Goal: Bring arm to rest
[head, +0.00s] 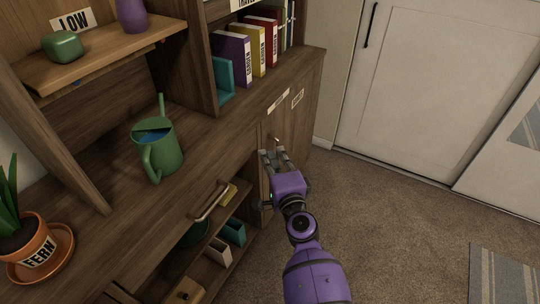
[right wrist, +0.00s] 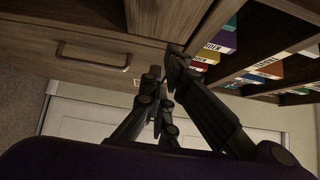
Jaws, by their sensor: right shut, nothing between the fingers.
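My right arm comes in from the bottom of the head view. Its purple gripper (head: 273,156) is over the carpet side, beside the front of the wooden cabinet (head: 205,130). The gripper is shut and empty. In the right wrist view its dark fingers (right wrist: 168,78) come together near the wooden front. I cannot tell whether the fingertips touch the wood. My left gripper does not show.
A green watering can (head: 158,150) with blue water stands on the cabinet top. A fern pot (head: 38,245) sits at the left. Books (head: 233,62) stand at the back. A drawer handle (head: 209,201) juts out left of my arm. Open carpet (head: 400,220) lies right.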

